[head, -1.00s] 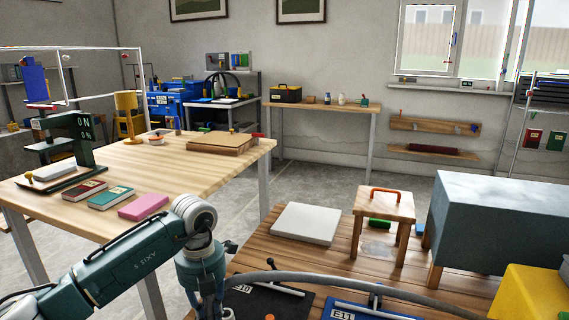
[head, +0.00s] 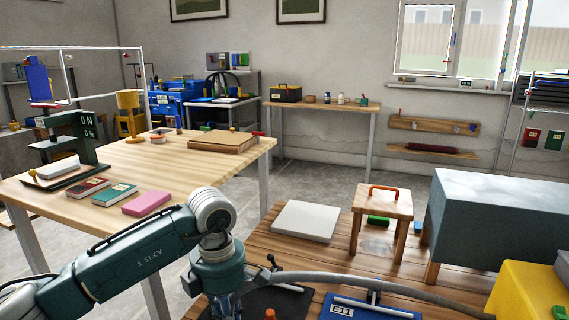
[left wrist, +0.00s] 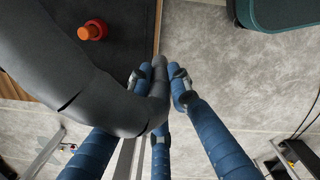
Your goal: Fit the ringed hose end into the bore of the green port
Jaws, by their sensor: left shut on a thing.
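My left gripper (left wrist: 160,82) has blue fingers that are shut on the thick grey hose (left wrist: 65,70), near its end, in the left wrist view. A ring on that end cannot be made out among the fingers. In the head view the same gripper (head: 226,304) is at the bottom edge, partly cut off, and the hose (head: 400,290) arcs away from it to the right. I cannot identify the green port in either view. My right gripper is not in view.
A dark mat (head: 268,303) and a blue plate marked E11 (head: 350,309) lie on the wooden bench (head: 330,262). A white slab (head: 305,221), a small stool (head: 383,203) and a grey block (head: 490,215) stand farther back.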

